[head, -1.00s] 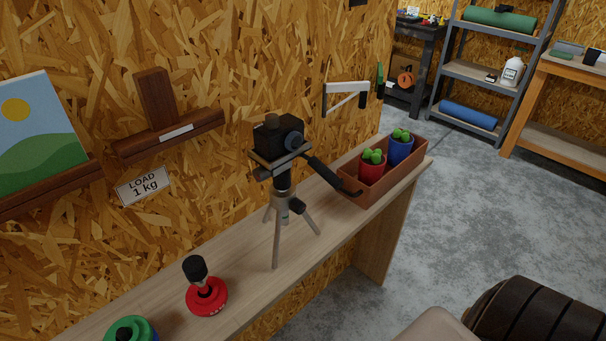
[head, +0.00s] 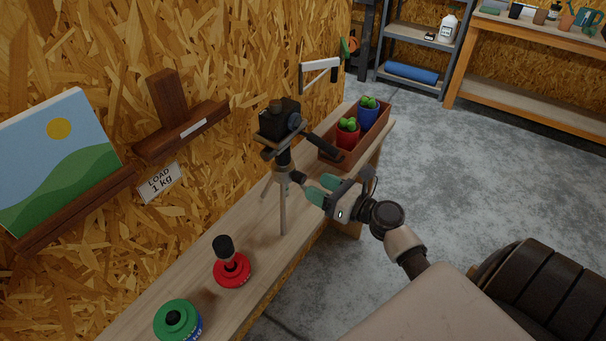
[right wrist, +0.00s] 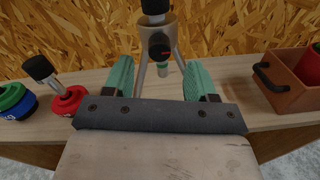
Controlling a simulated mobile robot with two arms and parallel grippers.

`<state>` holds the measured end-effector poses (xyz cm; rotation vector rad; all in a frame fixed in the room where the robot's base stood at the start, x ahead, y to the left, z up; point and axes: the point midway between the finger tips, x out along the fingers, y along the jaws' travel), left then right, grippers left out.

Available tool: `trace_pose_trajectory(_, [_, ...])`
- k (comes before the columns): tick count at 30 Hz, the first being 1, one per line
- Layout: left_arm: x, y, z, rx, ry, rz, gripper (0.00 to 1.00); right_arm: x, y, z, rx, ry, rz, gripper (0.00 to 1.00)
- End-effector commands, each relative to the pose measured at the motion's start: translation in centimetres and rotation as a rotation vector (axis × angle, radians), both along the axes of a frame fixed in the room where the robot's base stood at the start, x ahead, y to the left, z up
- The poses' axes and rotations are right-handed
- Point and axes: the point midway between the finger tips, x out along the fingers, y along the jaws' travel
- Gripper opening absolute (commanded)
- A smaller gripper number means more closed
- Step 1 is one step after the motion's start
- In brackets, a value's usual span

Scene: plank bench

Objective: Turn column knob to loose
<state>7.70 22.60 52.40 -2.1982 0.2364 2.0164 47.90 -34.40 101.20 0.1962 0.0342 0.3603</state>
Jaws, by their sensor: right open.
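A small tripod (head: 283,208) with a black camera (head: 279,118) on top stands on the plank bench (head: 207,245). The black column knob (head: 298,177) sticks out from its column towards my right gripper. In the right wrist view the knob (right wrist: 160,51) shows face-on with a small red mark on it. My right gripper (head: 316,189) is open, its green fingers pointing at the knob. In the right wrist view the knob lies between the open fingers (right wrist: 159,66) and a little beyond them; they do not appear to touch it. My left gripper is out of view.
A brown box (head: 334,158) with red and blue pots stands right of the tripod. The camera's black handle (head: 325,146) reaches out above my gripper. A red weight (head: 232,271) and a green one (head: 177,318) stand left on the bench. The wall is close behind.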

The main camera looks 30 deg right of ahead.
Motion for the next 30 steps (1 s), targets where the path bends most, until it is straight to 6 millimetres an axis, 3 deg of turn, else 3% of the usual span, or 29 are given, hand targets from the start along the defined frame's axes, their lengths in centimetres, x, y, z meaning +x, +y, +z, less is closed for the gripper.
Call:
trace_pose_trajectory(3, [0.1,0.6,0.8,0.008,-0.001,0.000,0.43,2.2,0.8,0.3,0.003,-0.002,-0.001,0.57])
trace_pose_trajectory(9, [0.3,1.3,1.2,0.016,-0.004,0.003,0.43,4.4,1.6,0.1,-0.001,0.000,-0.001,0.57])
trace_pose_trajectory(21, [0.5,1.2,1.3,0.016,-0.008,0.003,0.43,5.0,1.9,-0.1,-0.003,0.001,-0.001,0.55])
trace_pose_trajectory(30, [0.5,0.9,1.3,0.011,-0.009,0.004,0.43,5.0,1.9,-0.1,-0.003,0.001,-0.002,0.09])
